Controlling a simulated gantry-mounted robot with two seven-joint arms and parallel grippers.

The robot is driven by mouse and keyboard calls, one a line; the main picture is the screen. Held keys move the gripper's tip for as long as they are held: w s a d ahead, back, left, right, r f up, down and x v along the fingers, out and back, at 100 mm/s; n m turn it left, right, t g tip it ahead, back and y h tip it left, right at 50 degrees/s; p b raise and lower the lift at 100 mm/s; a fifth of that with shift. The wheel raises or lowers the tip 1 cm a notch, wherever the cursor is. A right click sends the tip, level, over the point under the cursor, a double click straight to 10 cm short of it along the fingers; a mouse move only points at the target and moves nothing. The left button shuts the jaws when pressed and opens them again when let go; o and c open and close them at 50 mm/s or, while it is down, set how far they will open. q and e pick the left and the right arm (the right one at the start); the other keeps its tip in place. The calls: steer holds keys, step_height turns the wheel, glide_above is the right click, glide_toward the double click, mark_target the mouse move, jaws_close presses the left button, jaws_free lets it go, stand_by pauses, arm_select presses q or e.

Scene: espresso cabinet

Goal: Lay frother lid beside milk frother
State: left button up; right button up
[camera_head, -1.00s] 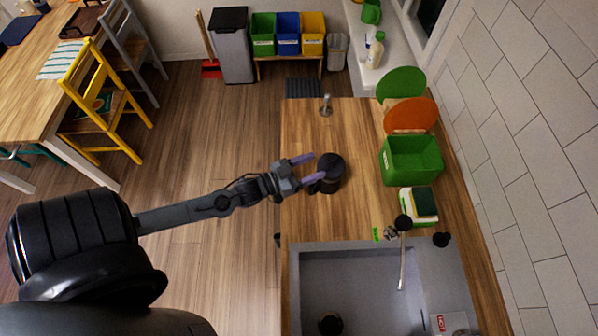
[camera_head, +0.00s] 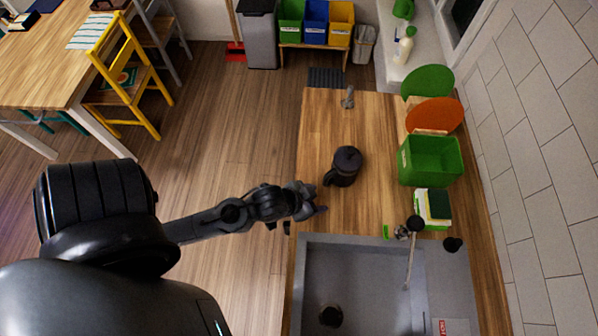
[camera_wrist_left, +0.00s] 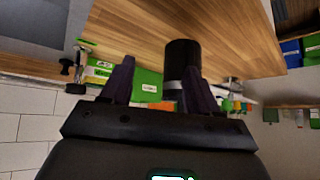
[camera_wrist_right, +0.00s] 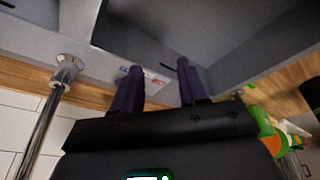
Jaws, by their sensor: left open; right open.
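The milk frother (camera_head: 343,172) is a dark jug with a side handle, upright on the wooden counter. Its dark top (camera_head: 348,155) looks like the frother lid on it, but I cannot clearly tell lid from body. My left gripper (camera_head: 312,200) is open and empty, apart from the frother on its near, left side by the counter edge. In the left wrist view the frother (camera_wrist_left: 182,60) stands beyond the right finger. My right gripper (camera_wrist_right: 158,88) is open and empty near the sink; the head view does not show it.
The sink (camera_head: 365,250) with a tall tap (camera_head: 410,255) lies nearer; a dark round thing (camera_head: 330,315) sits in it. A green bin (camera_head: 430,162) and a sponge (camera_head: 438,204) stand right of the frother.

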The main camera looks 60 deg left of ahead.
steer(key=shift+o, duration=1)
steer(key=o, duration=0.9)
steer(key=shift+a, duration=0.1)
arm_select(q)
steer(key=s+d+r+m+g, duration=0.1)
steer(key=s+d+r+g, duration=0.1)
steer(key=s, duration=0.5)
steer(key=d+g, duration=0.1)
steer(key=g, duration=0.1)
steer(key=shift+d+r+g, duration=0.25)
steer(key=shift+d+g, duration=0.05)
steer(key=shift+s, duration=0.1)
arm_select(e)
steer(key=shift+r, duration=0.1)
